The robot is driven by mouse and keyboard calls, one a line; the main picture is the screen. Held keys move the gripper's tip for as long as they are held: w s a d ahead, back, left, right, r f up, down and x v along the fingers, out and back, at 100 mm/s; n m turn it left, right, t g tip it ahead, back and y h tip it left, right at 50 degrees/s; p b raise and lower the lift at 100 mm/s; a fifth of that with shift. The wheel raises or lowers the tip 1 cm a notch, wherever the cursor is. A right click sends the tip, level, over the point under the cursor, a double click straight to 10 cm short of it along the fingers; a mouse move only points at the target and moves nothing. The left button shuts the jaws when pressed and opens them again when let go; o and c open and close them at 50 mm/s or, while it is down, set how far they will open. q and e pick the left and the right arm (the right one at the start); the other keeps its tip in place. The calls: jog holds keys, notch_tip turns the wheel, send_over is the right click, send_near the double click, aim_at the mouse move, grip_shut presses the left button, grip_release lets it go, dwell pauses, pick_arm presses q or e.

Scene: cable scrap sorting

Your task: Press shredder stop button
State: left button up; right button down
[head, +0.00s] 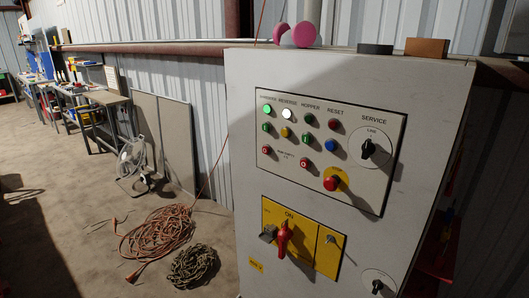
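A pale control cabinet (245,120) fills the right of the head view. A red mushroom button (332,183) stands on a yellow plate at the panel's lower middle. Smaller red buttons, one at the lower left (266,150) and one near the middle (304,163), carry white marks. I cannot tell from the small lettering which button is the shredder stop. Neither of my grippers is in view.
Below is a yellow plate (328,262) with a red rotary handle (283,240). Orange cable (157,232) and a chain pile (193,266) lie on the floor at left.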

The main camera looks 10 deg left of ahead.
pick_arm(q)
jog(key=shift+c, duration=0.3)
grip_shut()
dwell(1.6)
